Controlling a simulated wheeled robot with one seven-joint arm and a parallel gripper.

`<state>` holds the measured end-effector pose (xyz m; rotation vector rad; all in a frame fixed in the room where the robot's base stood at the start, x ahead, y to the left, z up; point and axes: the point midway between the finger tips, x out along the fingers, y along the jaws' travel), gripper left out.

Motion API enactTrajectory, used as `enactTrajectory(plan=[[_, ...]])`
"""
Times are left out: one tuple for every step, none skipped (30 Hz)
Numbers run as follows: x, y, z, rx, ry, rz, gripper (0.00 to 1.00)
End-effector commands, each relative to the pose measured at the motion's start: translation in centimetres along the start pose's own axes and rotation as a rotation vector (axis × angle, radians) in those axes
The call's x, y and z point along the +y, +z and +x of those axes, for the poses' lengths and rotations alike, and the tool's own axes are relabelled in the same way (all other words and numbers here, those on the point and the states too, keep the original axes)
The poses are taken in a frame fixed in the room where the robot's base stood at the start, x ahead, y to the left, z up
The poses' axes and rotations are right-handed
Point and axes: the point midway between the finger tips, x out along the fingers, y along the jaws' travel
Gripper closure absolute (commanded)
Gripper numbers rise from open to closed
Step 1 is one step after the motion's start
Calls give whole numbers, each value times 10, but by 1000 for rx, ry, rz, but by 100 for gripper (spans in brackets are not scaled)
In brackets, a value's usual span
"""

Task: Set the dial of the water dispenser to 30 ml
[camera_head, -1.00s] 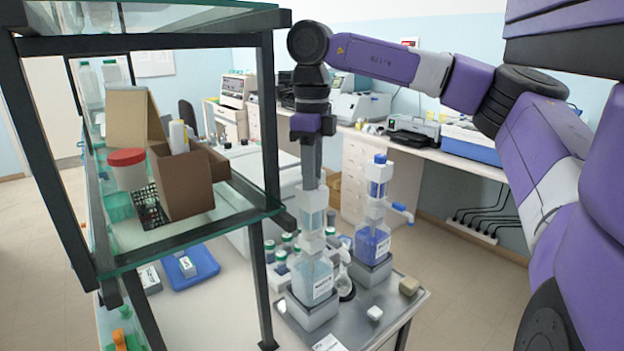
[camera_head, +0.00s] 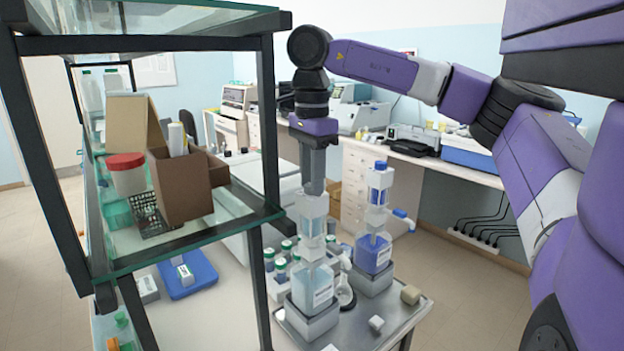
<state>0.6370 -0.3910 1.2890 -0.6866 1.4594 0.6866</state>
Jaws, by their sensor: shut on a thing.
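The water dispenser (camera_head: 313,290) is a clear bottle of pale liquid with a white label and a tall pump head (camera_head: 313,218). It stands upright on a grey block at the front of the metal-topped table. My gripper (camera_head: 314,190) points straight down from above and is shut on the top of this dispenser, where the dial appears to be. The fingers cover the dial, so its markings and setting cannot be read. A second dispenser (camera_head: 373,254) with blue liquid, a blue cap and a blue side spout stands behind it to the right, apart from my gripper.
A glass-shelved rack (camera_head: 190,240) with a black frame stands close on the left, holding a brown box (camera_head: 180,188) and a red-lidded jar (camera_head: 128,175). Several small bottles (camera_head: 281,270) and a glass flask (camera_head: 344,290) crowd the dispenser.

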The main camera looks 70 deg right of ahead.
Motion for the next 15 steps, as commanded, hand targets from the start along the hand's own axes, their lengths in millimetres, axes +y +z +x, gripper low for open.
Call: enactTrajectory(plan=[[0,0,0,-1,-1,-24,100],[0,0,0,-1,-1,-40,100],[0,0,0,-1,-1,-57,100],[0,0,0,-1,-1,-70,100],[0,0,0,-1,-1,-81,100],[0,0,0,0,-1,-94,100],[0,0,0,0,-1,-103,100],[0,0,0,0,-1,-111,100],[0,0,0,0,-1,-119,100],[0,0,0,0,-1,-125,100],[0,0,0,0,-1,-130,100],[0,0,0,0,0,-135,100],[0,0,0,0,0,-138,100],[0,0,0,0,0,-140,100],[0,0,0,0,0,-141,100]])
